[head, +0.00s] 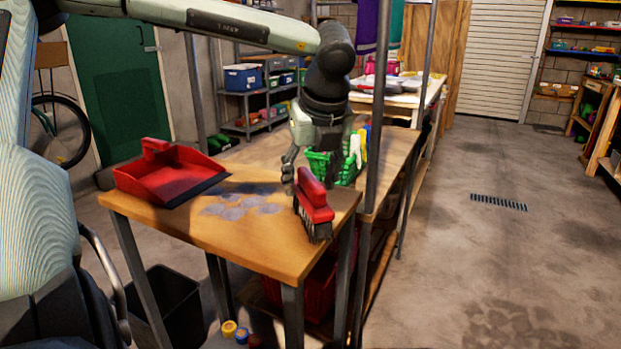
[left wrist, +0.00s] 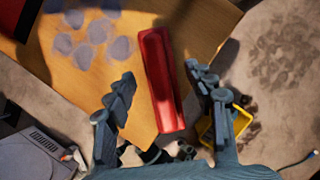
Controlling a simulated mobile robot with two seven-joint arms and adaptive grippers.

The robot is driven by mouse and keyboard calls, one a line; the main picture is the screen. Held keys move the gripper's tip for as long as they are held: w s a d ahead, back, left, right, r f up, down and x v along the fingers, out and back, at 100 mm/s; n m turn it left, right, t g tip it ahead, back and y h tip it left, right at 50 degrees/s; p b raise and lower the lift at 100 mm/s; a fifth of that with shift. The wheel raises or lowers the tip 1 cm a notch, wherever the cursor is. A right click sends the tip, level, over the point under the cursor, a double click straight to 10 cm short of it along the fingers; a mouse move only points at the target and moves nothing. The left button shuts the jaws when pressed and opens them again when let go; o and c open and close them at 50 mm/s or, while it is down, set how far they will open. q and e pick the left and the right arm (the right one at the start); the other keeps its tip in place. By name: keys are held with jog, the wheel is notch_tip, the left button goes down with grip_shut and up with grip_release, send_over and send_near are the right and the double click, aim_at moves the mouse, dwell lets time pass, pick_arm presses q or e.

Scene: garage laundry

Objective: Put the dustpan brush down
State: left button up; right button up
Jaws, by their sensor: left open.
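The dustpan brush (head: 314,204) has a red body and dark bristles. It sits bristles down at the right end of the wooden table (head: 255,250), close to the edge. My left gripper (head: 299,168) is just behind and above it in the head view. In the left wrist view the red brush (left wrist: 162,80) lies between the spread fingers of my left gripper (left wrist: 165,82), with gaps visible on both sides. The red dustpan (head: 172,174) lies at the table's left end. My right gripper is not in view.
Grey dust patches (head: 238,205) lie mid-table between dustpan and brush. A metal post (head: 381,100) rises close to the right of my left arm. A black bin (head: 172,300) stands below.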

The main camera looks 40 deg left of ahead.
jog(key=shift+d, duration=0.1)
pick_arm(q)
jog(key=shift+r, duration=0.2)
jog(key=v, duration=1)
jog(key=shift+d+r+b, duration=0.2)
jog(key=shift+r+b, duration=0.1)
jog(key=shift+b, duration=0.1)
jog(key=shift+s+d+r, duration=0.15)
jog(key=shift+d+r, duration=0.05)
jog(key=shift+r, duration=0.3)
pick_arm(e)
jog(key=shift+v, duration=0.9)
pick_arm(q)
jog(key=shift+f, duration=0.1)
